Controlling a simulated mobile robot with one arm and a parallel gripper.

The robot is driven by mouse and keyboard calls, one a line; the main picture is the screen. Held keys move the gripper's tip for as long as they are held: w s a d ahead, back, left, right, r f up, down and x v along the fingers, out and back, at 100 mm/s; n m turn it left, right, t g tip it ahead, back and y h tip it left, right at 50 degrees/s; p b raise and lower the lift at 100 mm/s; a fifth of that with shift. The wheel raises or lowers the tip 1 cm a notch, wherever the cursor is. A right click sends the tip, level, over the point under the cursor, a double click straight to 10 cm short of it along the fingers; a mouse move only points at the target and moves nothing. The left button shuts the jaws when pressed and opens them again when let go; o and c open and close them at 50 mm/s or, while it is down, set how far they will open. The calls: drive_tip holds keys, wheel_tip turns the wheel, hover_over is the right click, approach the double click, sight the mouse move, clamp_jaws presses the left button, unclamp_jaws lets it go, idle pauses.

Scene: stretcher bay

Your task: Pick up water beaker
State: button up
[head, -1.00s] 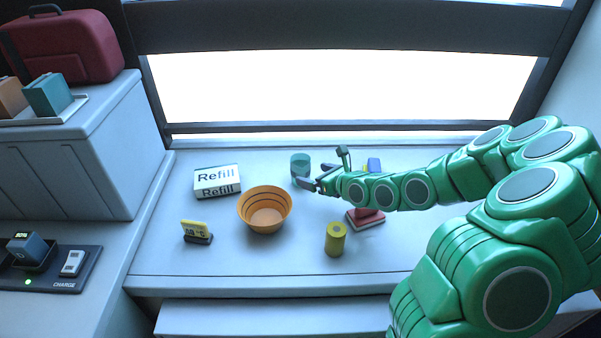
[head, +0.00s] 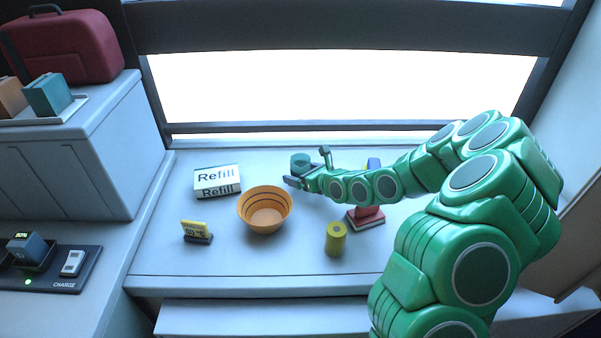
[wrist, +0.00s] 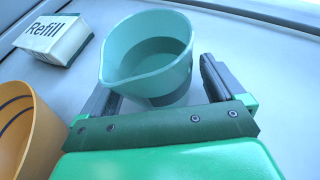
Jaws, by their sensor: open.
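The water beaker (head: 300,160) is a teal cup with a pouring lip, standing upright at the back of the counter. In the wrist view the beaker (wrist: 150,62) shows liquid inside. My gripper (head: 290,182) is at the beaker's near side and partly hides its lower part in the head view. In the wrist view my gripper (wrist: 158,88) is open, with one finger on each side of the beaker's near part. I cannot tell whether either finger touches it.
An orange bowl (head: 265,216) stands close in front of my gripper, to its left. A white Refill box (head: 217,181) is farther left. The counter's front left is clear.

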drive_tip(key=shift+w+a+f, duration=0.15)
drive_tip(key=shift+w+a, duration=0.1)
drive_tip(key=shift+w, duration=0.05)
drive_tip(key=c, duration=1.1)
drive_tip(key=shift+r, duration=0.25)
